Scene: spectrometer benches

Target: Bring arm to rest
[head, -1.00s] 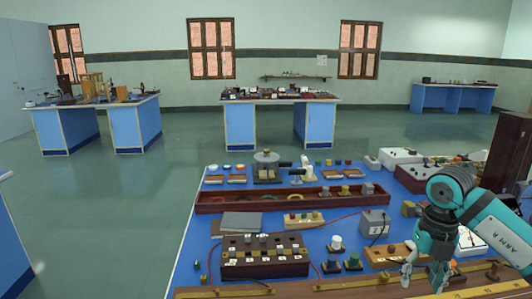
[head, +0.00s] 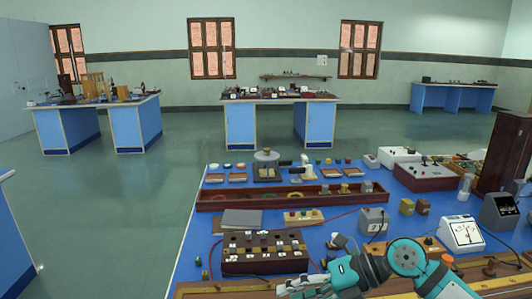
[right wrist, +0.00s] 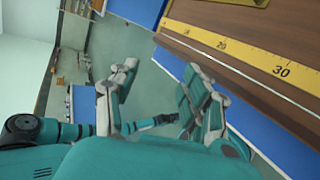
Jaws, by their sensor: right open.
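My right arm (head: 408,258) reaches in from the lower right of the head view. My right gripper (head: 302,289) lies low near the front edge of the blue bench, pointing left. It is empty. In the right wrist view the two fingers of the right gripper (right wrist: 160,98) stand wide apart with only floor and a distant part of my own body between them. The wooden metre scale (right wrist: 245,55) runs past at the upper right of that view. My left gripper is not visible in the head view.
The blue bench carries a black socket box (head: 262,262), a long wooden tray (head: 290,204), a grey block (head: 374,222) and a white meter (head: 461,233). A dark wooden cabinet (head: 508,152) stands at the right. Open floor (head: 120,215) lies left of the bench.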

